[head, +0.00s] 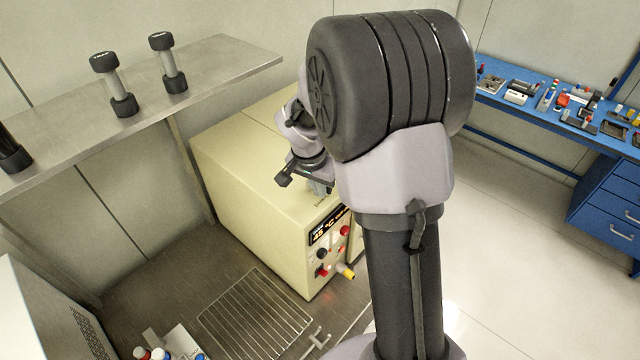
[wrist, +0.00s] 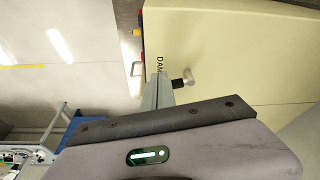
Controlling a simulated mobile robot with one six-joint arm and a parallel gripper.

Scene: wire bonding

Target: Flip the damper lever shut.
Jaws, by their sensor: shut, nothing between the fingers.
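The damper lever (wrist: 189,77) is a small pale handle with a black end on the top face of a cream oven (head: 239,164), beside black lettering that reads "DAM". My gripper (wrist: 160,86) is shut and empty over the oven top, just left of the lever in the wrist view. The fingers overlap the lever's black end in that picture; I cannot tell whether they touch it. In the head view my gripper (head: 322,189) is above the oven's front top edge, and I cannot make out the lever there.
The oven front has a lit display (head: 330,226), buttons and a yellow knob (head: 345,271). A steel shelf (head: 215,75) with dumbbell-shaped objects stands left. A wire rack (head: 255,312) lies on the bench in front. A blue workbench (head: 500,101) with many small items is at right.

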